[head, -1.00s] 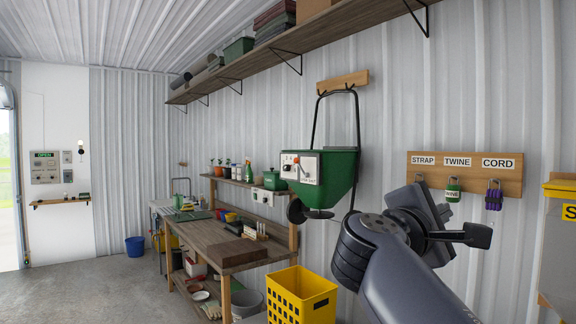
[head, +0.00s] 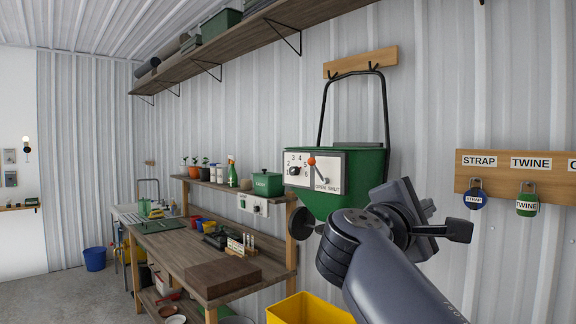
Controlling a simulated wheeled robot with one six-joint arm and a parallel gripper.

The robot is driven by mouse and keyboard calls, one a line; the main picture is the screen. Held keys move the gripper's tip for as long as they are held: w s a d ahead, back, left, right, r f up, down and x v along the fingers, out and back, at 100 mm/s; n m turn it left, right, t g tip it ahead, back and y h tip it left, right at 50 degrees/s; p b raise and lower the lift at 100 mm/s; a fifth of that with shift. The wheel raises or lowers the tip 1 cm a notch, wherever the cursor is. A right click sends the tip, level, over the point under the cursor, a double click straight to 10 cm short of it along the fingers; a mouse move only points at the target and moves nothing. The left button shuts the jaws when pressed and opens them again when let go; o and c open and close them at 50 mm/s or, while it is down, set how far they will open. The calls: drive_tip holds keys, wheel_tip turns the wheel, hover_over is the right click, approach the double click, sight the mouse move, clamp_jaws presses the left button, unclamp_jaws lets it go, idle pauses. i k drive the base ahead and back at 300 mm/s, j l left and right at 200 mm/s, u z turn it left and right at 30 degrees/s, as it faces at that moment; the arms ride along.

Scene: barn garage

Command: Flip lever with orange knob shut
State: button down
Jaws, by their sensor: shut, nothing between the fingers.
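The lever with the orange knob (head: 312,161) is on a white panel (head: 330,164) on the front of a green spreader (head: 357,165). Its knob is up and to the left, on the side of the OPEN label; the SHUT label is to the right. The lever's base is small in the view. My gripper (head: 458,230) is to the right of the spreader in the picture, shut and empty, apart from the lever. My arm's wrist covers part of the spreader's lower right.
The spreader hangs by its black handle from a wooden wall rack (head: 360,62). A workbench (head: 185,255) with a raised shelf stands to the left, a yellow crate (head: 300,310) below. Floor shows at lower left.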

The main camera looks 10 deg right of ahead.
sight(311, 161)
drive_tip(key=i+j+z, duration=0.1)
drive_tip(key=i+j, duration=0.65)
drive_tip(key=i, duration=0.25)
drive_tip(key=i+j+z, duration=0.1)
drive_tip(key=i+j, duration=0.7)
drive_tip(key=i, duration=0.15)
